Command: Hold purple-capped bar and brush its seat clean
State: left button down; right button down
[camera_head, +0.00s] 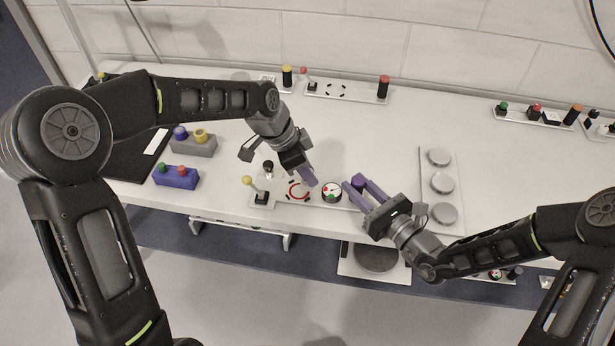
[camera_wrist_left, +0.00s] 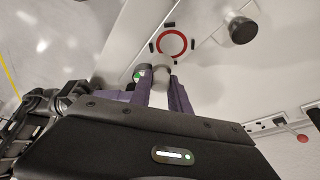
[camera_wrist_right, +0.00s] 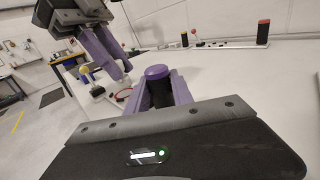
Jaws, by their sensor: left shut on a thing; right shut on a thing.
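The purple-capped bar shows its cap (camera_head: 358,181) between the fingers of my right gripper (camera_head: 354,187). The right wrist view shows the rounded purple cap (camera_wrist_right: 158,73) and a dark body below it, upright between the fingers; its lower end is hidden. My left gripper (camera_head: 309,178) points down over a white plate beside a red ring (camera_head: 292,194), which I take for the seat. In the left wrist view its purple fingers (camera_wrist_left: 161,88) are shut on a pale grey piece (camera_wrist_left: 162,74), probably the brush. Its tip is close to the red ring (camera_wrist_left: 172,42); contact is unclear.
A round dial (camera_head: 332,192) sits between the two grippers. A yellow-ball lever (camera_head: 247,180) and a black knob (camera_head: 267,166) stand left of the ring. A blue button block (camera_head: 177,178) is further left. A plate with grey discs (camera_head: 441,183) lies right.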

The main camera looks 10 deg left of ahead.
pick_arm(q)
jog(key=shift+r, duration=1.7)
jog(key=shift+r, duration=1.5)
pick_arm(e)
jog(key=c, duration=1)
grip_release()
jog(key=shift+c, duration=0.2)
jog(key=v, duration=1.2)
jog(key=shift+d, duration=0.1)
